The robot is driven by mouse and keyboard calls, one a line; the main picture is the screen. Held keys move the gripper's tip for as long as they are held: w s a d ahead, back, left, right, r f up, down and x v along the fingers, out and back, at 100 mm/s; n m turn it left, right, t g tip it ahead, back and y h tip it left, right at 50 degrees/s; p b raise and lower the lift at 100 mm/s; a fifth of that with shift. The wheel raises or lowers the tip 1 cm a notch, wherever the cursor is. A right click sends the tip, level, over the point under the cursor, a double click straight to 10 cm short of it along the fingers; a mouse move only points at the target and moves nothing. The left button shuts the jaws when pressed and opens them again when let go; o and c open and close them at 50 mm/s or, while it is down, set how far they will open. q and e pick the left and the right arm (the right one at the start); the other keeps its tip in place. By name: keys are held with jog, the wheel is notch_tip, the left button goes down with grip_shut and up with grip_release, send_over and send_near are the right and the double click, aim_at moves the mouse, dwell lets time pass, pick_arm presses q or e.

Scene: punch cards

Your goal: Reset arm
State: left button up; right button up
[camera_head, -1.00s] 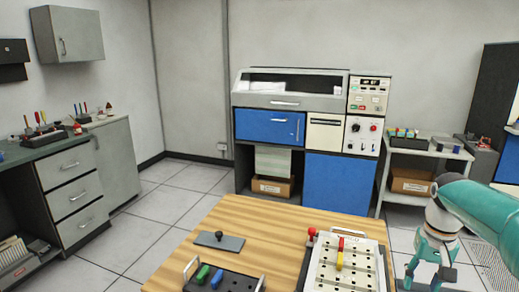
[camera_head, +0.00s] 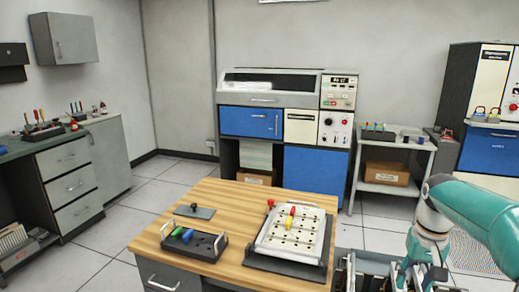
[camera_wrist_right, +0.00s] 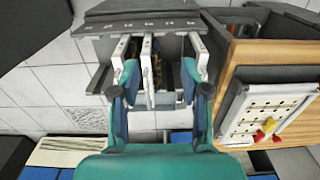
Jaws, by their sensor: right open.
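My right gripper (camera_head: 420,277) hangs at the lower right in the head view, to the right of the wooden table (camera_head: 237,197) and below its top. In the right wrist view the open gripper (camera_wrist_right: 160,88) has its two fingers apart, with nothing held. A grey rack (camera_wrist_right: 148,26) with upright pale dividers shows beyond and between the fingers; whether they touch it I cannot tell. The same rack (camera_head: 357,268) shows partly in the head view, cut by the lower edge and covered by my arm. My left gripper is not in view.
A white board (camera_head: 285,248) with red and yellow pegs lies on the table's right part. A dark tray (camera_head: 205,246) with green and blue pieces and a small grey plate (camera_head: 186,212) lie to its left. A machine cabinet (camera_head: 315,172) stands behind; floor is open at left.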

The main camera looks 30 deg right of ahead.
jog(key=w+a+f+n+y, duration=0.1)
jog(key=w+a+f, duration=0.35)
jog(key=f, duration=0.25)
jog(key=w+a+f+n, duration=0.2)
jog(key=w+a+f, duration=0.2)
jog(key=w+f, duration=0.2)
jog(key=w+a+f+n+t+y+p, duration=0.1)
jog(key=w+a+f+n+y+p, duration=0.15)
jog(key=a+f, duration=0.9)
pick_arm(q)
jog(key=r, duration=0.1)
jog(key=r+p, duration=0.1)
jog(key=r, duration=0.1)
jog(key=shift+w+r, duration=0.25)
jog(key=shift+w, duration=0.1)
pick_arm(e)
jog(key=s+a+f, duration=0.3)
jog(key=a, duration=0.4)
jog(key=s+a+f+n, duration=0.1)
jog(key=s+a+f, duration=0.2)
jog(key=a, duration=0.4)
jog(key=s+a+f+n, duration=0.1)
jog(key=s+a+f, duration=0.2)
jog(key=a, duration=0.5)
jog(key=shift+s+f, duration=0.25)
jog(key=shift+s, duration=0.55)
jog(key=shift+y, duration=0.25)
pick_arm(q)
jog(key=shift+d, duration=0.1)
